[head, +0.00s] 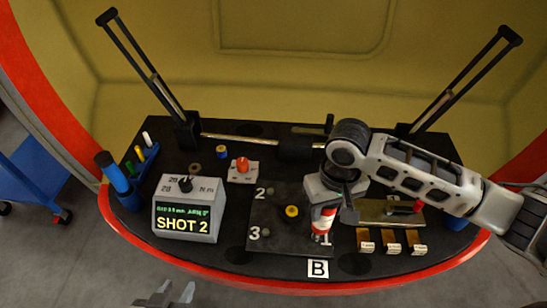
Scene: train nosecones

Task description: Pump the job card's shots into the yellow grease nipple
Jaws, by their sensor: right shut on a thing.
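The yellow ring-shaped fitting (292,211), which looks like the yellow nipple, sits on a dark square plate (273,240) marked 1, 2 and 3. My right gripper (322,208) is shut on a red-and-white cylinder (322,224), held upright over the plate's right side by the mark 1, to the right of the yellow fitting. Whether its lower end touches the plate is hidden. A grey box (187,207) has a display reading "SHOT 2". A white card (318,268) reads "B". My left gripper (175,292) is open and empty at the bottom edge, in front of the bench.
A red button (242,165) on a white base and a blue-and-yellow piece (222,152) stand behind the plate. Blue and coloured cylinders (112,172) stand at left. Several brown tagged blocks (390,241) lie at right, before a brass plate (375,211). Tall black struts rise at both back corners.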

